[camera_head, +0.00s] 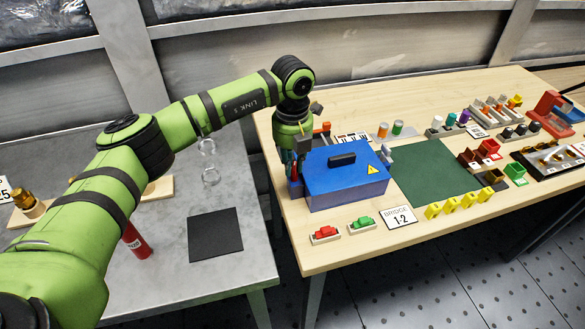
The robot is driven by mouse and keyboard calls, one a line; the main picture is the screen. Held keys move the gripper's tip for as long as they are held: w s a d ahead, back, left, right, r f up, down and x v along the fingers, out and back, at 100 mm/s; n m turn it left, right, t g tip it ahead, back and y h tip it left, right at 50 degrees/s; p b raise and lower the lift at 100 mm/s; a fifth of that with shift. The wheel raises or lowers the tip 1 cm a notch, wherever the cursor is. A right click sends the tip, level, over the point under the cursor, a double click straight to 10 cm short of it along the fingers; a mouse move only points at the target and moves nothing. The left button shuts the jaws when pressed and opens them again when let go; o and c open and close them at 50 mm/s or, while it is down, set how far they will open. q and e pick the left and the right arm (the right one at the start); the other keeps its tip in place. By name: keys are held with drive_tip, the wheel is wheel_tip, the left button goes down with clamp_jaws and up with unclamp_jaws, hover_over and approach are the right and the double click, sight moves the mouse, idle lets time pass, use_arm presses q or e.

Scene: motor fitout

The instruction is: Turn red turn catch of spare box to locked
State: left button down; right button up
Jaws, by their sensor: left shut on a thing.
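The blue box (343,186), which I take for the spare box, stands closed on the wooden table, with a black handle and a yellow warning label on its lid. My left gripper (294,165) points down at the box's left side. It is shut on the red turn catch there, of which only a little red shows by the fingers. The fingers hide most of the catch, and I cannot tell its angle. My right gripper is out of view.
The grey table (225,275) at left holds a black mat (215,234).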

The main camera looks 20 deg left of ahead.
use_arm(q)
drive_tip(key=m+b, duration=0.2)
drive_tip(key=m, duration=0.1)
drive_tip(key=shift+w+f+m, duration=0.1)
drive_tip(key=shift+w+m, duration=0.05)
drive_tip(key=shift+m, duration=0.25)
drive_tip(key=m+b, duration=0.2)
drive_tip(key=shift+m, duration=0.3)
drive_tip(key=m+b, duration=0.1)
drive_tip(key=m, duration=0.2)
drive_tip(key=shift+w, duration=0.1)
drive_tip(key=shift+r+m+b, duration=0.2)
drive_tip(key=shift+m+b, duration=0.3)
drive_tip(key=shift+m, duration=1.2)
drive_tip(key=c, duration=1.2)
unclamp_jaws()
drive_tip(key=shift+d, duration=0.1)
